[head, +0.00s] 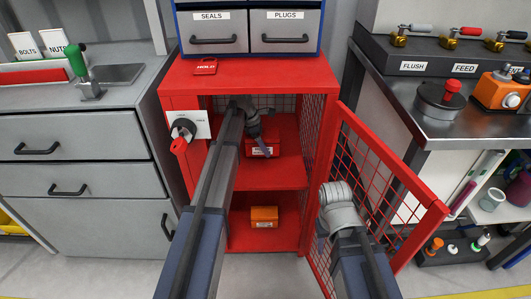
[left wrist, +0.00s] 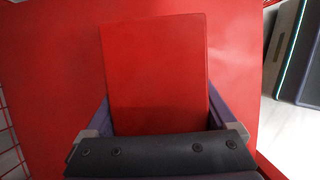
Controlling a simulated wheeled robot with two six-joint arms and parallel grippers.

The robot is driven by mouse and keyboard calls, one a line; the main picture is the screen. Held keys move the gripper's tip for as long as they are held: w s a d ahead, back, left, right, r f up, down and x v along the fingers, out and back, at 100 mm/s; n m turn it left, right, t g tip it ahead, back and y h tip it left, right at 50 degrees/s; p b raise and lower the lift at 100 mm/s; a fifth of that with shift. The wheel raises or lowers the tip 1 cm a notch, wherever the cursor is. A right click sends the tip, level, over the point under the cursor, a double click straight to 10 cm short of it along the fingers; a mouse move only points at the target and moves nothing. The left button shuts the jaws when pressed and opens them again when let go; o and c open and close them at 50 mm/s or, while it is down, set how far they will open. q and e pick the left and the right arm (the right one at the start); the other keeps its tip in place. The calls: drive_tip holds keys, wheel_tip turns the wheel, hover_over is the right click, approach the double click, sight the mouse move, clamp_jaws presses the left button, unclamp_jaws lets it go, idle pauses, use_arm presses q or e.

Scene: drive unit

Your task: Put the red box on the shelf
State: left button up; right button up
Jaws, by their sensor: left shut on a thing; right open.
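The red box (head: 262,149), with a white label on its front, is in the upper compartment of the red cabinet. My left gripper (head: 257,132) reaches inside the cabinet and is shut on the box. In the left wrist view the fingers lie along both sides of the red box (left wrist: 157,70), over a red surface. I cannot tell whether its underside touches the shelf (head: 270,177). My right gripper (head: 338,196) is beside the open mesh door, apart from the box; its fingers are hard to make out, and it holds nothing visible.
The red mesh door (head: 380,185) stands open on the right. An orange box (head: 264,217) lies in the lower compartment. A padlock (head: 205,66) lies on the cabinet top, below drawers marked SEALS and PLUGS.

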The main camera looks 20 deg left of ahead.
use_arm(q)
drive_tip(key=shift+f+b, duration=0.85)
drive_tip(key=shift+f, duration=0.45)
drive_tip(key=shift+f, duration=0.15)
drive_tip(key=o, duration=1.6)
drive_tip(key=shift+c, duration=0.2)
drive_tip(key=p+v, duration=1)
drive_tip(key=v, duration=0.1)
drive_tip(key=shift+r, duration=0.35)
drive_tip(key=shift+a+r+p, duration=0.2)
drive_tip(key=shift+r+p, duration=0.15)
drive_tip(key=shift+p, duration=0.25)
drive_tip(key=shift+s, duration=0.15)
